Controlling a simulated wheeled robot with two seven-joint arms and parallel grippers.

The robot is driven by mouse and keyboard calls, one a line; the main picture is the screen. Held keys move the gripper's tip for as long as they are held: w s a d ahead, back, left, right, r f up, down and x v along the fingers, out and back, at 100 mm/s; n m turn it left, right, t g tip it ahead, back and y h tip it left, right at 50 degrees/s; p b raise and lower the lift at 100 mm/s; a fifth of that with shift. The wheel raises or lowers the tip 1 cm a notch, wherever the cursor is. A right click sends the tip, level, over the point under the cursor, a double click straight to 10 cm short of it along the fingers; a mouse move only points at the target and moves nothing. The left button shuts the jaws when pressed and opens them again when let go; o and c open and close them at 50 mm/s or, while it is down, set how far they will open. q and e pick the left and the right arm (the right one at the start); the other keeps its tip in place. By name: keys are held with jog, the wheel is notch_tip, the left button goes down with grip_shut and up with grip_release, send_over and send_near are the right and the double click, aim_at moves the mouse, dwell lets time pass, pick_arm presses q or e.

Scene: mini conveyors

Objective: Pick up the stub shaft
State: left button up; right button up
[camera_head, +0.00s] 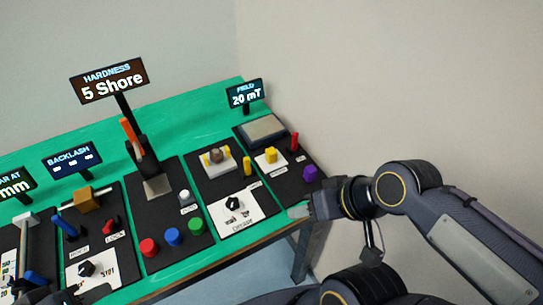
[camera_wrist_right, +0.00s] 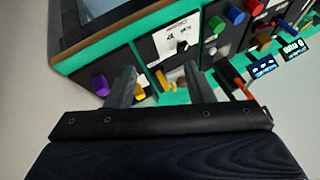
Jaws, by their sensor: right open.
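I cannot tell for certain which part is the stub shaft. A short pale rod (camera_head: 103,190) sticks out of a brass-coloured block (camera_head: 85,202) on the backlash panel, and a short yellow cylinder (camera_head: 247,166) stands on the panel near the right end. My right gripper (camera_head: 300,211) is at the bench's front right edge, below the purple knob (camera_head: 310,173). In the right wrist view its fingers (camera_wrist_right: 160,85) are apart with nothing held between them. My left gripper (camera_head: 66,296) is at the lower left edge, mostly cut off, and its jaws cannot be made out.
The green bench (camera_head: 190,118) carries black panels with red, blue and green buttons (camera_head: 172,236). Several displays stand along the back, including the hardness display (camera_head: 110,81) and the field display (camera_head: 245,93). A wall is close behind the bench's right end. Floor shows below the front edge.

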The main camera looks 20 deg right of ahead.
jog(key=shift+o, duration=0.4)
jog(key=m+g+h+b, duration=0.2)
jog(key=m+g+h, duration=0.1)
jog(key=m+h, duration=0.35)
send_over(271, 150)
jog(key=s+a, duration=0.1)
jog(key=shift+y, duration=0.35)
notch_tip(271, 150, down, 7)
jog(key=shift+r, duration=0.1)
jog(key=x, duration=0.7)
jog(key=shift+s+a, duration=0.1)
jog(key=shift+s, duration=0.25)
